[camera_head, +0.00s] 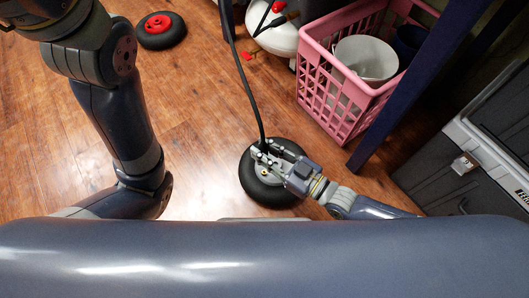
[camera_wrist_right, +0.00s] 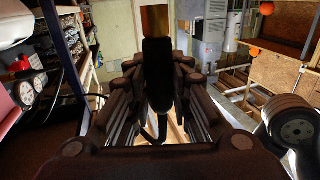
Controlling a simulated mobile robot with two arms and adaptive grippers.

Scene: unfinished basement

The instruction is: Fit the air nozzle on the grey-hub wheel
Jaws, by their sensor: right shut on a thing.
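The grey-hub wheel (camera_head: 252,188), a black tyre, lies flat on the wooden floor in the head view. My right gripper (camera_head: 264,152) is over its upper part and covers much of the hub. It is shut on the dark air nozzle (camera_wrist_right: 157,75), which stands between the fingers in the right wrist view. A black hose (camera_head: 245,90) runs from the top of the head view down to the gripper. The nozzle's tip is hidden, so I cannot tell whether it touches the valve. My left gripper is out of view; only its arm shows.
A red-hub wheel (camera_head: 158,24) lies at the upper left. A white tank (camera_head: 276,38) with red parts stands at the top. A pink basket (camera_head: 338,108) holding a white bucket (camera_head: 364,58) stands right of the wheel. A grey case (camera_head: 452,170) is at the far right.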

